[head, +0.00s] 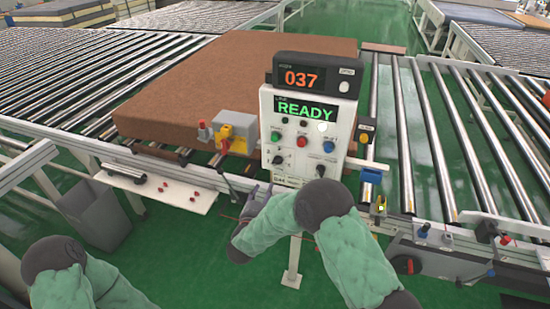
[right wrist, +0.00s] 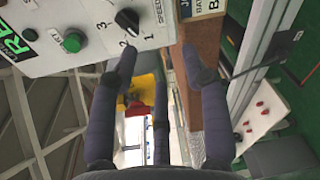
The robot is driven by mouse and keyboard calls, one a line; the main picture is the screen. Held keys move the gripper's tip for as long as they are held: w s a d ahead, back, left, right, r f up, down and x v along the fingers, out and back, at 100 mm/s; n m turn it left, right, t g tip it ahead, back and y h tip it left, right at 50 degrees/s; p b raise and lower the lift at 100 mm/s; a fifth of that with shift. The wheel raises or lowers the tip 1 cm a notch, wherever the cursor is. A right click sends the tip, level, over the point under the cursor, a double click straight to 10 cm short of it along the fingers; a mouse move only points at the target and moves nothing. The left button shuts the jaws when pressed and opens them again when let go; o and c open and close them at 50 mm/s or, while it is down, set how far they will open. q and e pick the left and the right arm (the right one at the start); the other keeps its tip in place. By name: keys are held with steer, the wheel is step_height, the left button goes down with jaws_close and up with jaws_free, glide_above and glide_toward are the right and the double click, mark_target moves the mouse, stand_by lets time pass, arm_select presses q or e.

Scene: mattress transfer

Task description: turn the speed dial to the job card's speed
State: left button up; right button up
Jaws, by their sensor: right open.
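The speed dial is a black knob (right wrist: 127,20) beside the printed word SPEED and small numbers, at the top of the right wrist view. In the head view this dial (head: 277,159) is at the lower left of the white control panel (head: 297,170). I cannot tell surely which number it points to. A job card (right wrist: 207,7) shows partly at the wrist view's top edge; its speed is not readable. My right gripper (right wrist: 161,62) is open and empty, its fingers just below the panel, apart from the dial. It also shows in the head view (head: 259,192). My left gripper is out of view.
The panel has a green READY screen (head: 306,110), a 037 display (head: 301,77), coloured buttons and other black knobs. A brown mattress (head: 225,75) lies on rollers behind it. A yellow and red fixture (head: 234,131) stands left of the panel. A grey bin (head: 97,214) is at left.

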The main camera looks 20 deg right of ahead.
mark_target(276, 163)
steer(key=shift+n+h, duration=0.5)
steer(key=shift+h, duration=0.3)
steer(key=w+d+r, duration=0.1)
steer(key=w+d, duration=0.1)
steer(key=w, duration=0.1)
steer(key=w+d+r, duration=0.1)
steer(key=w+d, duration=0.1)
steer(key=w+d+r+b, duration=0.1)
steer(key=w+d+r, duration=0.1)
steer(key=w, duration=0.1)
steer(key=shift+w+d, duration=0.1)
steer(key=shift+w, duration=0.2)
jaws_close()
